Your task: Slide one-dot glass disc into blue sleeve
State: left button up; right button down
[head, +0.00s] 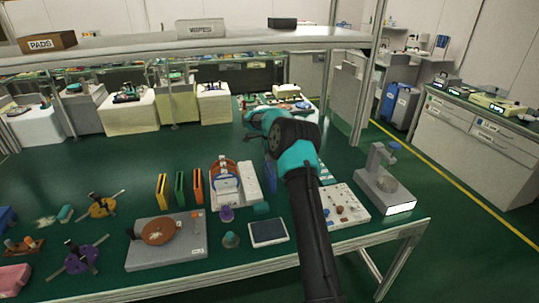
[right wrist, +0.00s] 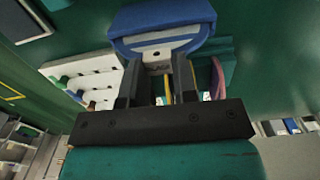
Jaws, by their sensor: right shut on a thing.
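My right gripper (right wrist: 157,66) is shut on the pale one-dot glass disc (right wrist: 157,52), whose edge with a single dark dot shows between the fingertips in the right wrist view. The blue sleeve (right wrist: 163,17) lies right at the disc, past the fingertips. I cannot tell how far the disc is inside it. In the head view the blue sleeve (head: 271,173) stands partly hidden by my right arm. My right gripper's fingers are hidden there too. My left gripper is not in view.
Yellow (head: 161,190), green (head: 180,188) and orange (head: 198,186) sleeves stand in a row to the left. A dark tablet (head: 268,232) and a grey instrument (head: 385,190) lie on the green table. A shelf (head: 190,43) crosses above.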

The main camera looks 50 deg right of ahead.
jog(key=shift+f, duration=0.65)
jog(key=c, duration=0.8)
grip_release()
jog(key=shift+r, duration=0.1)
notch_tip(320, 180, up, 17)
jog(key=shift+d+r, duration=0.1)
dwell(0.6)
